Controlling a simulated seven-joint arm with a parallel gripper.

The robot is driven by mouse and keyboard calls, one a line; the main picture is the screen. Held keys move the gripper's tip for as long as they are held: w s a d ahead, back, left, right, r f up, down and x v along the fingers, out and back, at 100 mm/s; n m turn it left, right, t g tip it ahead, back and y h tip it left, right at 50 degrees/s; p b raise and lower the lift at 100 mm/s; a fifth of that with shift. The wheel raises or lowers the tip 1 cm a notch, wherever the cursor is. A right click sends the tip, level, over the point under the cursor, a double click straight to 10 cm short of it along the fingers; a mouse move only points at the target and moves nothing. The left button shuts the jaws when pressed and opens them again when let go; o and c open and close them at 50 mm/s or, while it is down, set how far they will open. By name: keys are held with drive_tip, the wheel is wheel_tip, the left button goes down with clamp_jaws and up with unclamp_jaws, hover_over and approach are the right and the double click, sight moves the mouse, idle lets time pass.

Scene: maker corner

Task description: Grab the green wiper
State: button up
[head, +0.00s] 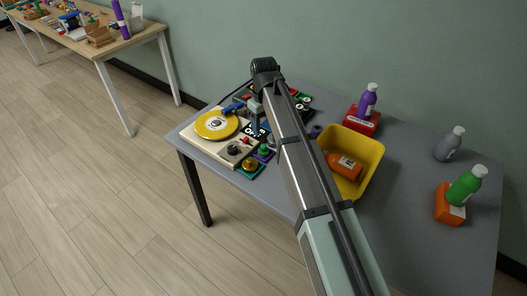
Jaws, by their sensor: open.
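I cannot make out a green wiper for certain. The green things I see are a green bottle (465,188) at the right of the grey table and a small green knob (263,149) among the parts at the left. My arm crosses the middle of the view and hides part of the table. My gripper (253,110) hangs from the far end of the arm, small and partly hidden, over the cluttered left part of the table. It is open, and I see nothing held in it.
A yellow bin (373,150) holds an orange bottle (345,166). A purple bottle (368,100) and a grey bottle (449,145) stand behind. A pale board (197,139) with a yellow disc (216,124) lies at the left. The right front of the grey table (425,245) is clear.

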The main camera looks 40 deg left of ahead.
sight(263, 146)
drive_tip(key=shift+a+f, duration=0.15)
drive_tip(key=shift+f, duration=5.35)
drive_tip(key=shift+c, duration=0.3)
drive_tip(key=c, duration=0.8)
